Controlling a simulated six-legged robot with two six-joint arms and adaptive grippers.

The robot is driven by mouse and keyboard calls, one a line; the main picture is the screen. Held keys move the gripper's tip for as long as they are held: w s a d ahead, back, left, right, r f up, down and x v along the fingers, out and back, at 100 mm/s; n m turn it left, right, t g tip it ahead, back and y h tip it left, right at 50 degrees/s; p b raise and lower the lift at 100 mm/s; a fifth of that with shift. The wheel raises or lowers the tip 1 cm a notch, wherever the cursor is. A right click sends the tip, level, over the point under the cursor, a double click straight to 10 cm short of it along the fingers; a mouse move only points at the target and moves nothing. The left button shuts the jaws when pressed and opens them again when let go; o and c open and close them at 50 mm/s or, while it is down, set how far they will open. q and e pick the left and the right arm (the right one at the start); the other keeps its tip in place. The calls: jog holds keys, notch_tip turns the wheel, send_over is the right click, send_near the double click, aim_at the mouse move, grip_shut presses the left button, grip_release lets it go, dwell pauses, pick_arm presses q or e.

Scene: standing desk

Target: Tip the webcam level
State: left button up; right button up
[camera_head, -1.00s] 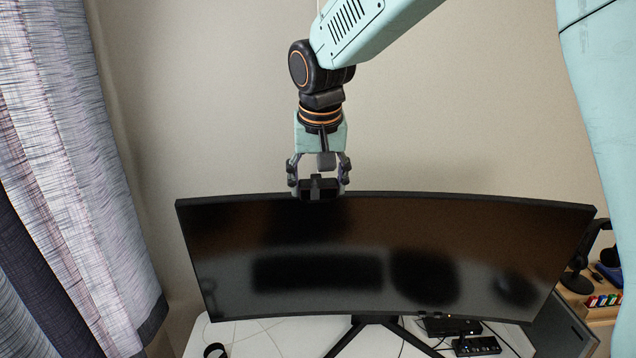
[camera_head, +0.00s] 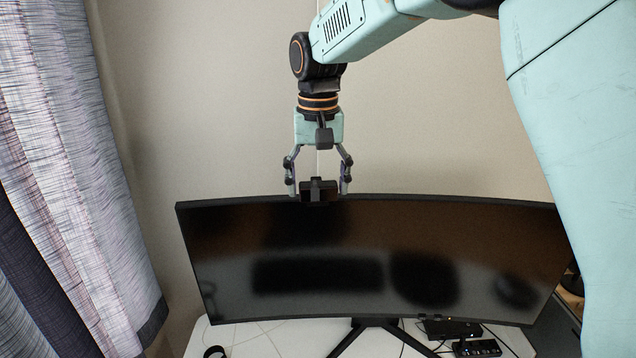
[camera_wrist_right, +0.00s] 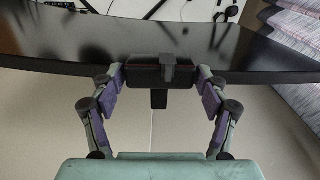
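The webcam (camera_head: 319,190) is a small black block on the top edge of the dark curved monitor (camera_head: 370,260), left of its middle. It looks about level from side to side in the head view; its forward tilt is hard to judge. My right gripper (camera_head: 319,187) points down from above, open, with one finger on each side of the webcam. Narrow gaps show between the fingers and the webcam. In the right wrist view the webcam (camera_wrist_right: 160,71) sits between the spread fingertips, its dark clip hanging toward me. My left gripper is not in view.
A white desk (camera_head: 265,340) lies below the monitor, with a small black device (camera_head: 477,348) and cables at the right. A patterned curtain (camera_head: 70,150) hangs at the left. The beige wall (camera_head: 220,100) is behind. My own arm covers the right side.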

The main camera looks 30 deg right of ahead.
aim_at(318, 184)
jog(key=shift+o, duration=0.9)
jog(key=shift+r, duration=0.15)
notch_tip(318, 184, up, 12)
jog(key=shift+s+a, duration=0.2)
jog(key=shift+s, duration=0.15)
jog(key=shift+s, duration=0.1)
